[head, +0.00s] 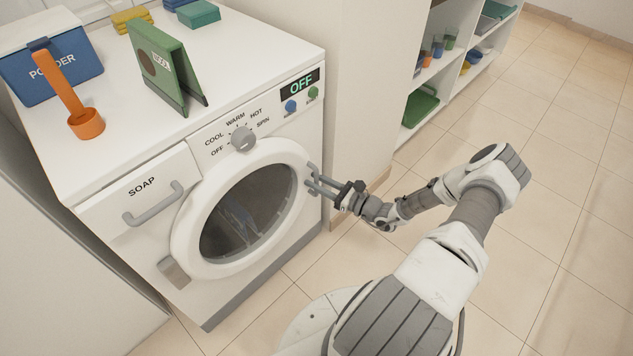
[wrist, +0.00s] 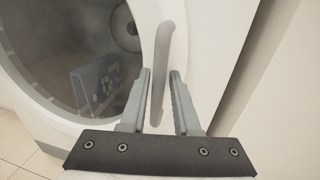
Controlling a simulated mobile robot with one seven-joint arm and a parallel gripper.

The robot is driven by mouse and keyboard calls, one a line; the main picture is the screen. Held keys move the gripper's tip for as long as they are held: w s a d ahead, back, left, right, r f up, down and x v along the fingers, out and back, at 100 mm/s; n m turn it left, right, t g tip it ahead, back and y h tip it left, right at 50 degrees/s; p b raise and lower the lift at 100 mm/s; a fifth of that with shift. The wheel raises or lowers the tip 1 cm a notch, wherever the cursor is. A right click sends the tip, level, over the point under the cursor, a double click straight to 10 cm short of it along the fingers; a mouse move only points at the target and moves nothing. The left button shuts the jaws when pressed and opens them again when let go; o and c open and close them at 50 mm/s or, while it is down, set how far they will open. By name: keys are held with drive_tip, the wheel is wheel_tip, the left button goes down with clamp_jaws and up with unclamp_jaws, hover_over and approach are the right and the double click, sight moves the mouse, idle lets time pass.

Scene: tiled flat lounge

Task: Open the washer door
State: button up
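The white washer (head: 150,215) stands at the left with its round door (head: 186,232) closed. The door has a white ring and dark glass, also large in the wrist view (wrist: 40,118). A grey bar handle (wrist: 163,50) runs up the door's right rim; in the head view it is partly hidden by my fingers. My gripper (head: 316,183) is at that handle. In the wrist view its two fingers (wrist: 160,75) are apart, with the handle's lower part between them. Gaps show beside the bar, so I see no grip on it.
The soap drawer handle (head: 153,204) sticks out left of the door. A wall (head: 360,90) stands right of the washer, then shelves (head: 455,60). Tiled floor (head: 565,150) at right is clear.

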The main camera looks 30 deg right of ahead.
clamp_jaws()
idle(1.1)
